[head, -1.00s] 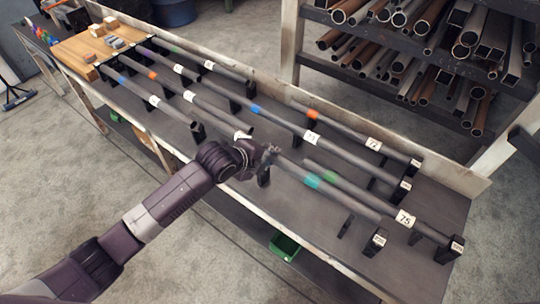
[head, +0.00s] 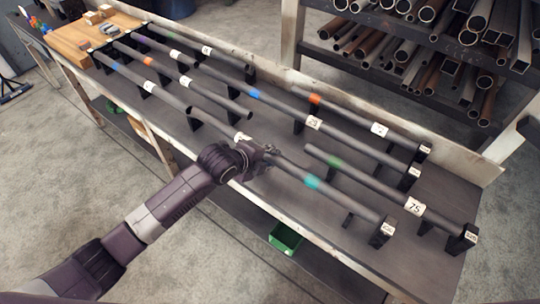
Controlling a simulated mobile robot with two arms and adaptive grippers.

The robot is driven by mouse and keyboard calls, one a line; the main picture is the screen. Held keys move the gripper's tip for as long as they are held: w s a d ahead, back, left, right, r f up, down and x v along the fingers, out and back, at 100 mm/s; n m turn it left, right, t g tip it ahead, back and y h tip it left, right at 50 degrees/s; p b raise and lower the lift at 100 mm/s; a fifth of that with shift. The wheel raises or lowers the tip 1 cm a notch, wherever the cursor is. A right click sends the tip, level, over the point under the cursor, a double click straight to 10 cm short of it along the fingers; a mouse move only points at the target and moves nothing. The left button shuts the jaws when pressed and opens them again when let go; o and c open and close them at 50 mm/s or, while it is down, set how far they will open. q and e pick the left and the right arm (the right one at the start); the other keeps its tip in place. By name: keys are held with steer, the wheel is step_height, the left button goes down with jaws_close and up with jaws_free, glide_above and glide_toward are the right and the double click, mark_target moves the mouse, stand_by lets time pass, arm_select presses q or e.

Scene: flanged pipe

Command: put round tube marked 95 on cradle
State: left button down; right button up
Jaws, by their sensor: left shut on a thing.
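My left gripper (head: 262,158) is shut on a grey round tube (head: 340,198) with a teal band, at the front edge of the bench. A white label (head: 242,137) shows just left of the gripper; its number is too small to read. The tube's right end is at a black cradle post (head: 383,233) with a white tag. It looks lined up with the post, but I cannot tell whether it rests in it. The gripper hides part of the tube. My right gripper is not in view.
Behind the held tube lies a tube (head: 380,185) with a green band, labelled 75. Tubes with blue (head: 285,108) and orange (head: 345,113) bands lie further back. Several more tubes lie at left. A pipe rack (head: 420,70) stands behind; a green bin (head: 286,238) sits below.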

arm_select(q)
steer(key=shift+r, duration=0.1)
stand_by(0.4)
steer(key=shift+p, duration=0.3)
steer(key=shift+f, duration=0.55)
stand_by(0.5)
steer(key=c, duration=1.6)
jaws_free()
steer(key=shift+s, duration=0.1)
steer(key=shift+o, duration=0.7)
steer(key=shift+s+f, duration=0.1)
steer(key=shift+f, duration=0.15)
steer(key=v, duration=1.2)
steer(key=shift+r, duration=0.15)
